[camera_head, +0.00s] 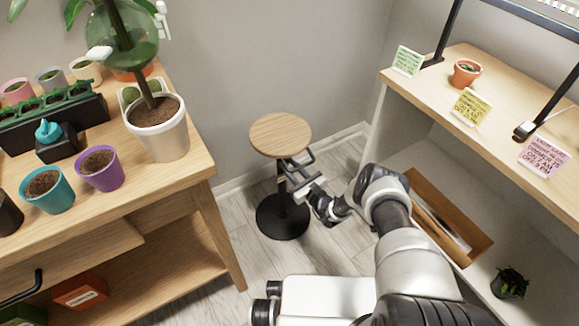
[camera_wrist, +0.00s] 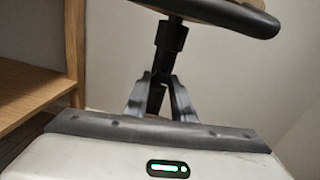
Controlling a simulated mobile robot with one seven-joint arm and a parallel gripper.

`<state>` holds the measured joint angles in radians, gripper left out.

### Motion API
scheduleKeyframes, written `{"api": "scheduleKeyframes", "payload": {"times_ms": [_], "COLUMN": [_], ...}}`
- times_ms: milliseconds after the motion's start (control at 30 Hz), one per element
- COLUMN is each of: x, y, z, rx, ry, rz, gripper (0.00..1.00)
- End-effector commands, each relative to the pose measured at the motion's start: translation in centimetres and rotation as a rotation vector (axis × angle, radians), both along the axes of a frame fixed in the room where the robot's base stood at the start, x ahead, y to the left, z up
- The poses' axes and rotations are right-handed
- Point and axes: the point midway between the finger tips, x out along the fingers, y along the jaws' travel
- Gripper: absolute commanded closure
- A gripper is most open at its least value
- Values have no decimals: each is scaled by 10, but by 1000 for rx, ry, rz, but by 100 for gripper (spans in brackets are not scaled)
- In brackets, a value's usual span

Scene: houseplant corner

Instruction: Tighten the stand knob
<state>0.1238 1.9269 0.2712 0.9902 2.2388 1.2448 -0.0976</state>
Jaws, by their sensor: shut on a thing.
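The stand has a round wooden top (camera_head: 281,135), a dark column and a round black base (camera_head: 283,217) on the floor. My gripper (camera_head: 291,168) reaches in from the right, just under the top, at the column. In the wrist view the dark column (camera_wrist: 170,42) comes down from the top's underside (camera_wrist: 225,14). The two grey fingers of my gripper (camera_wrist: 157,84) are on either side of a dark part at the column, which I take as the stand knob (camera_wrist: 155,97). The fingers hide most of it, so its turn cannot be told.
A wooden plant bench (camera_head: 190,178) with several pots stands at the left. Bare floor (camera_head: 240,215) lies around the stand.

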Motion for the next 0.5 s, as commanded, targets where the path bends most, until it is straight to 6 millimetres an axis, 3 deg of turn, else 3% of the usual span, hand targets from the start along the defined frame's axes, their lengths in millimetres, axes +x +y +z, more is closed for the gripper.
{"api": "scheduleKeyframes", "payload": {"times_ms": [500], "x": [0], "y": [-1], "z": [0], "rx": [347], "ry": [231], "rz": [-4], "gripper": [99]}}
